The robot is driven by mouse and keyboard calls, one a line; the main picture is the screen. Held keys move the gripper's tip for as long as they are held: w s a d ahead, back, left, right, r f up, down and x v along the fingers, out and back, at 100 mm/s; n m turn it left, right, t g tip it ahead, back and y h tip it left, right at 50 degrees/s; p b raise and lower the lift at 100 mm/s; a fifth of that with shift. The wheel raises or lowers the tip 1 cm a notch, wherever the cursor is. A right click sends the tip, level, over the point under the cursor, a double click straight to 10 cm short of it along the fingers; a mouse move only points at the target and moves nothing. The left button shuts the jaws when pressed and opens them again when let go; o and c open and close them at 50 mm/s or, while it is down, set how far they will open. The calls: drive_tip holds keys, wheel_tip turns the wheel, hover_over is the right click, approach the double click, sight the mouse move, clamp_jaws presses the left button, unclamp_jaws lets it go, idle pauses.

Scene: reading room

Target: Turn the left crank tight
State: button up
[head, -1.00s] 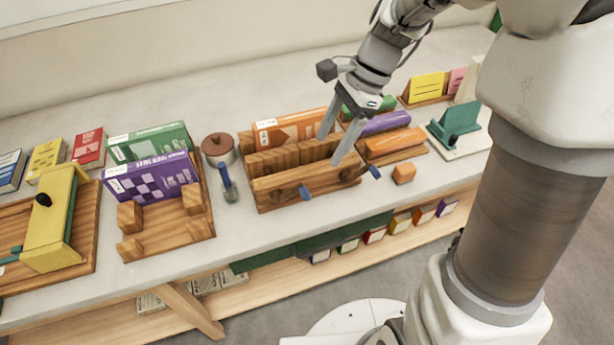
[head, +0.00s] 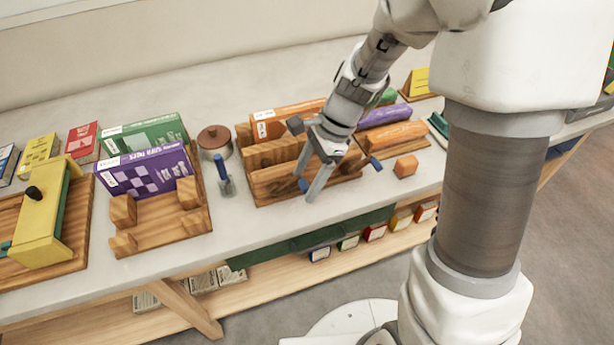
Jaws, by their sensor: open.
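A wooden press (head: 262,188) stands on the table with an orange book (head: 264,126) in it. Two cranks with blue handles are on its front. The left crank (head: 303,185) is at the gripper's fingertips. The right crank (head: 375,163) sticks out to the right of the gripper. My gripper (head: 306,187) is open and points down at the press's front, its fingers on either side of the left crank's handle in this view. I cannot tell whether they touch it. The fingers hide part of the left crank and the press front.
A brush in a small holder (head: 224,178) and a lidded brown pot (head: 214,140) stand left of the press. A wooden stand with a purple book (head: 150,174) is further left. An orange block (head: 405,166) and an orange roll (head: 392,134) lie to the right.

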drive_tip(key=c, duration=0.9)
clamp_jaws()
drive_tip(key=shift+s+f, duration=0.1)
